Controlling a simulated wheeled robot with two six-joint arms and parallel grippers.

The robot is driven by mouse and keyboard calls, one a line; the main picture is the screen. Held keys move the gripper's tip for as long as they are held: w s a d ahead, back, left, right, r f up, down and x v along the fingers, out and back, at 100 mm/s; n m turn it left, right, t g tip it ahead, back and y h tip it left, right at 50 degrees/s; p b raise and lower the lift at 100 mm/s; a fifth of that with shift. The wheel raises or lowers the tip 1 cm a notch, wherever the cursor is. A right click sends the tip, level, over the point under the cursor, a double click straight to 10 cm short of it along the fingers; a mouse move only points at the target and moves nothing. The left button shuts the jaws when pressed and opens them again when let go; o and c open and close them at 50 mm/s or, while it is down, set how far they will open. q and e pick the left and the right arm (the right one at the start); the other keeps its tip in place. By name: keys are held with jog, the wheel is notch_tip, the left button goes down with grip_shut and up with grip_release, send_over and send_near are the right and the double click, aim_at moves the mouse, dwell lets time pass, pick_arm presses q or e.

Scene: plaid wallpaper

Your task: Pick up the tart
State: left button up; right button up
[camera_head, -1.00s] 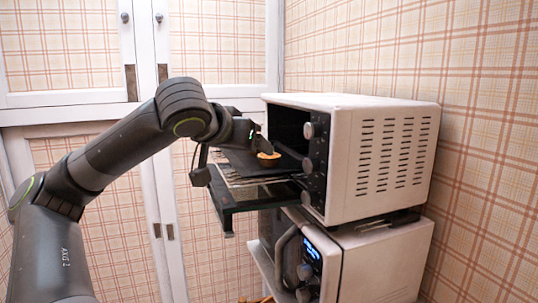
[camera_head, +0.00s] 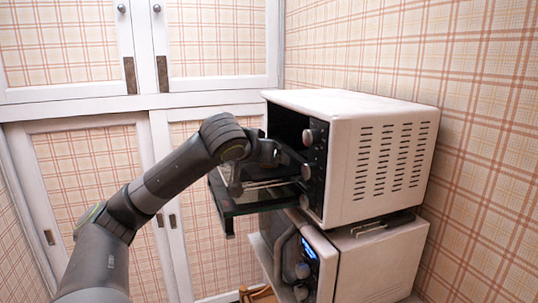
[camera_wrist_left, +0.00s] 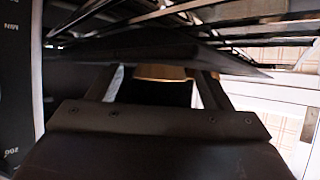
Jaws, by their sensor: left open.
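The tart (camera_wrist_left: 160,72) shows as a small tan-orange piece in the left wrist view, between the two finger ends and beside a dark tray (camera_wrist_left: 240,66). I cannot tell whether the fingers touch it. In the head view my arm hides the tart. My left gripper (camera_head: 274,152) is open and reaches to the mouth of the upper white oven (camera_head: 385,110), above its lowered door (camera_head: 238,205). My right gripper is in neither view.
Wire rack bars (camera_wrist_left: 170,12) run close to the left gripper. The oven's knob panel (camera_head: 318,165) stands just right of it. A second white appliance (camera_head: 375,262) sits below the oven. White cabinets (camera_head: 70,95) are behind.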

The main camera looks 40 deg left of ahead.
pick_arm(q)
jog(key=shift+w+f, duration=0.1)
jog(key=c, duration=1)
notch_tip(320, 180, up, 18)
jog(key=shift+f, duration=0.15)
dwell(0.6)
